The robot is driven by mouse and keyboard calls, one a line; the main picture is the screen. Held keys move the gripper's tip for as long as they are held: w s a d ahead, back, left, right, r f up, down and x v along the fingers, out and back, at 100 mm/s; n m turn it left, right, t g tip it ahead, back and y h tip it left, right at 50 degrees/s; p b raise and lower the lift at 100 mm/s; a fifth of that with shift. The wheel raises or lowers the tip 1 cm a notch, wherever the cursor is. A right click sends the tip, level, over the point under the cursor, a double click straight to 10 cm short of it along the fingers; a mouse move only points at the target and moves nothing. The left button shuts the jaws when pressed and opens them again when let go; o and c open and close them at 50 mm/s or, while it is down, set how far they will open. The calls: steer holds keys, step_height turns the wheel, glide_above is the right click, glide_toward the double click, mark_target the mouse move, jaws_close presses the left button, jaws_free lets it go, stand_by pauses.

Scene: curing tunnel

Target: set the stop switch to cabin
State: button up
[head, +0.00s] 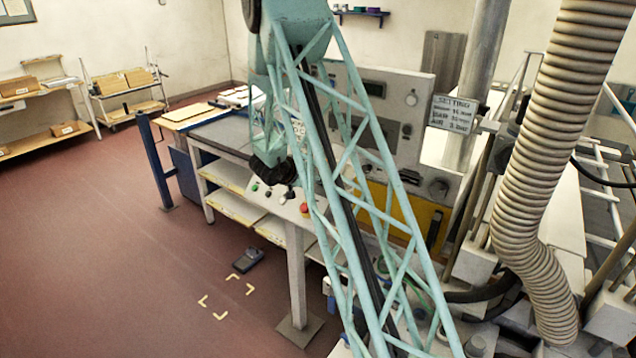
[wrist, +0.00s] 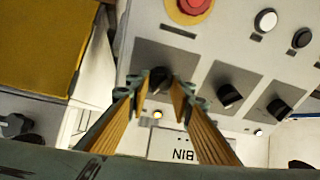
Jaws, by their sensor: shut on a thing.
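In the wrist view, the stop switch (wrist: 158,84) is a black rotary knob on a dark square plate on the grey control panel (wrist: 215,50). My gripper (wrist: 166,88) has its two ribbed, tan fingers on either side of the knob, shut on it. Its pointer direction is mostly hidden by the fingers. Below it is a small lit lamp (wrist: 157,114) and a white label (wrist: 165,148) with upside-down letters "BIN"; the right finger covers the rest. In the head view, my gripper (head: 287,190) is at the sloped panel (head: 270,207), with the knob hidden.
Two similar black knobs, a middle one (wrist: 228,97) and a right one (wrist: 279,109), sit close beside the gripper. A ribbed hose (head: 545,170) hangs at right; the floor at left is open.

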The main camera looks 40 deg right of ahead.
steer(key=m+g+b, duration=0.1)
steer(key=m, duration=0.4)
steer(key=shift+w, duration=0.1)
steer(key=shift+m+g, duration=0.4)
steer(key=shift+m, duration=1.7)
steer(key=o, duration=0.8)
steer(key=shift+o, duration=0.2)
steer(key=shift+a, duration=0.1)
steer(key=v, duration=1.2)
steer(key=shift+f, duration=0.2)
steer(key=shift+a, duration=0.1)
